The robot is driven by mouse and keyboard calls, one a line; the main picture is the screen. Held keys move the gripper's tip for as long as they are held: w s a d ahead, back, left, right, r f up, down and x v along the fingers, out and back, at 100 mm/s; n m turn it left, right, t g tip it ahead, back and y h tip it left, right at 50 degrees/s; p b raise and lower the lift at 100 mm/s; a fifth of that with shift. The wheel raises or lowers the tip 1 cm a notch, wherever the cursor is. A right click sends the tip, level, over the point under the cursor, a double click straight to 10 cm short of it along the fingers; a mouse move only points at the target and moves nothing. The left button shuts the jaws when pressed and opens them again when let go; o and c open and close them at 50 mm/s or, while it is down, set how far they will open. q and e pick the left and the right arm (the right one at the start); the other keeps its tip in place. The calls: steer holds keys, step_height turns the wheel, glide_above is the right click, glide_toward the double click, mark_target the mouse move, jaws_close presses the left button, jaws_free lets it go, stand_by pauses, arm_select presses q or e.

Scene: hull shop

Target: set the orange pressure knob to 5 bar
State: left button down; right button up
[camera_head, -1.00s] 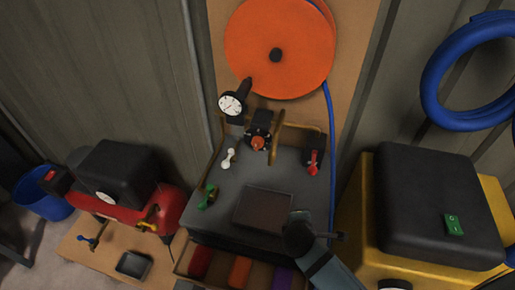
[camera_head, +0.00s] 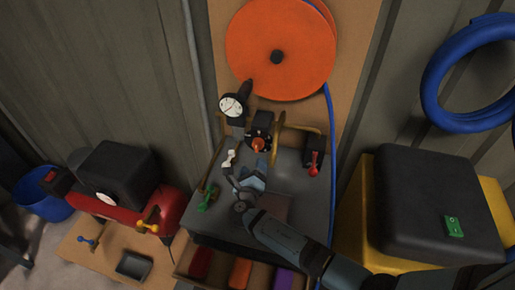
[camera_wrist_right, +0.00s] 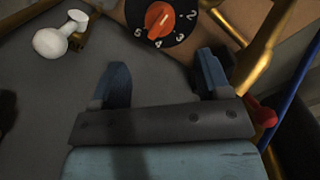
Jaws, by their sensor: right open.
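The orange pressure knob (camera_head: 258,145) sits on the black regulator at the back of the grey bench. My left gripper is not in view.
A round gauge (camera_head: 232,105) stands upper left of the knob; its reading is too small. A white lever (camera_head: 228,160), a green lever (camera_head: 207,199) and a red lever (camera_head: 314,163) surround the bench. A brass tube (camera_wrist_right: 264,50) runs right of the dial.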

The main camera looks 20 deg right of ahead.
mark_target(257, 149)
steer(key=x, duration=0.9)
steer(key=shift+w+d, duration=0.1)
steer(key=shift+w, duration=0.05)
steer(key=c, duration=0.9)
